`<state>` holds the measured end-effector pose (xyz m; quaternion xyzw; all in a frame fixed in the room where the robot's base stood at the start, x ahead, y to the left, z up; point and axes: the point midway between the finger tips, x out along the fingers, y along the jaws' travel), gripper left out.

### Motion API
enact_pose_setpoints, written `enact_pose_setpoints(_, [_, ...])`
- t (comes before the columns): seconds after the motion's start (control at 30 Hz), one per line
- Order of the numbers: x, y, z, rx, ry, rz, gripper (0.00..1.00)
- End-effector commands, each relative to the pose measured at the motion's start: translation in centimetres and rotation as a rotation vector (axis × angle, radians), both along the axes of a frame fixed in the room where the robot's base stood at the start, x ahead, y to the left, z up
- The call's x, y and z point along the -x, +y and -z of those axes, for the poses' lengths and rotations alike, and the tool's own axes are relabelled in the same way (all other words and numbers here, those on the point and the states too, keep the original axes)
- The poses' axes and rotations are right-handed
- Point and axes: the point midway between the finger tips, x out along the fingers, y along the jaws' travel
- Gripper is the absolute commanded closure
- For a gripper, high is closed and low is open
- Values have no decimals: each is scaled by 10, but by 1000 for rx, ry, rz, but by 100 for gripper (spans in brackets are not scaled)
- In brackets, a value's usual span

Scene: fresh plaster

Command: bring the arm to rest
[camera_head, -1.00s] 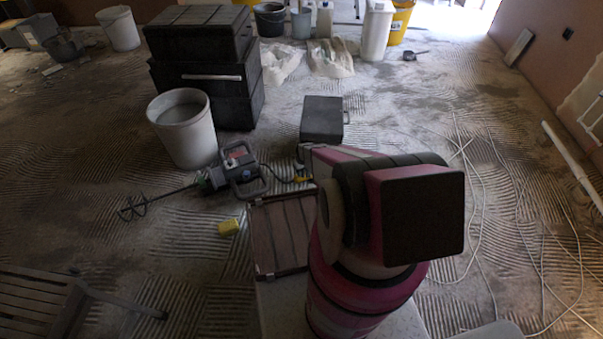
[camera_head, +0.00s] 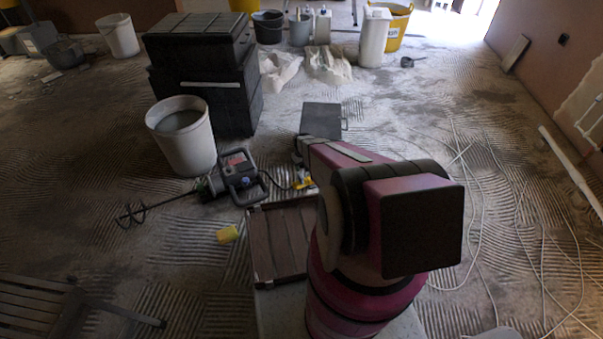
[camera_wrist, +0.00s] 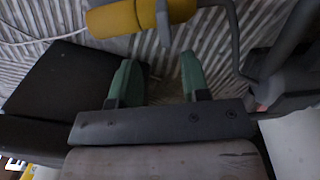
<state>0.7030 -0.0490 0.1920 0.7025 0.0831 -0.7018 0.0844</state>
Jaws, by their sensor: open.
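My gripper (camera_wrist: 160,82) shows in the wrist view with two green fingers standing apart, open, with nothing between them but ridged floor beyond. In the head view my arm bends from the pink shoulder forward and away, toward the floor area in front of the black case (camera_head: 322,118); the fingers are hard to make out there. In the wrist view a yellow cylinder (camera_wrist: 140,16) with a dark bent bar lies just beyond the fingertips, and I cannot tell whether they touch. A dark flat box (camera_wrist: 72,82) is at the left of that view.
A mixing drill (camera_head: 240,178) lies left of my arm, near a bucket (camera_head: 183,135) and stacked black crates (camera_head: 205,75). Cables (camera_head: 470,200) trail across the otherwise open floor at right.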

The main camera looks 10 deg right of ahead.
Motion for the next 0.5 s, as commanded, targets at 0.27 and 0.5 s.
enact_pose_setpoints(0.27, [0, 0, -11, 0, 1, 0, 57])
enact_pose_setpoints(0.5, [6, 2, -25, 0, -1, 5, 57])
